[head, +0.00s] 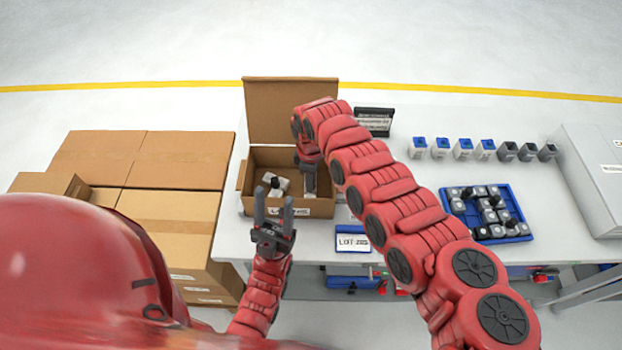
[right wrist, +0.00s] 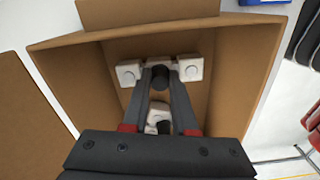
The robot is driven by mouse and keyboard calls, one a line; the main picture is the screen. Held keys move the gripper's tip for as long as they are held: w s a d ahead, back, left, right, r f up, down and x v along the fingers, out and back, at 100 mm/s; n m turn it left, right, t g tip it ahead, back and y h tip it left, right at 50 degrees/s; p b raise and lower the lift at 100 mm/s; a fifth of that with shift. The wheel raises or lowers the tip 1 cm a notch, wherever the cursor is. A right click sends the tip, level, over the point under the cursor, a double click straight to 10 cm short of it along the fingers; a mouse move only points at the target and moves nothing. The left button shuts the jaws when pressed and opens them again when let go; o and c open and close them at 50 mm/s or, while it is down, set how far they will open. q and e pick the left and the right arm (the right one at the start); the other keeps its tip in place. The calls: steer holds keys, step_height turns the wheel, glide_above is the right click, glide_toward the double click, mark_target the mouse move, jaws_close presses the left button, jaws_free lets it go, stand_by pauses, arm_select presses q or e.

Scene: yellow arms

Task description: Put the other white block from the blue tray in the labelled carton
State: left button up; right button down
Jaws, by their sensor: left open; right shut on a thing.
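The labelled carton (head: 262,205) stands open on the table, its lid flap raised at the back. My right gripper (head: 308,180) reaches down into it. In the right wrist view its fingers (right wrist: 160,78) are shut around a black knob that seems to belong to a white block (right wrist: 190,69); the fingers partly hide it. Another white block (right wrist: 158,114) with a black part shows between the fingers, lower in that view. A white block (head: 279,184) shows inside the carton in the head view. My left gripper (head: 273,205) is open and empty in front of the carton. The blue tray (head: 456,205) at right holds several pale and black blocks.
A row of blue-topped and dark containers (head: 463,149) stands behind the tray. A black sign (head: 374,121) is behind my right arm. A blue-framed card (head: 352,240) lies at the front edge. Large cardboard boxes (head: 170,215) stand left; a grey case (head: 597,180) is far right.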

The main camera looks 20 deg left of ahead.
steer(key=c, duration=0.7)
jaws_free()
steer(key=shift+r+p, duration=0.15)
steer(key=shift+p, duration=0.15)
step_height(320, 180, up, 12)
steer(key=b, duration=0.3)
steer(key=shift+b, duration=0.35)
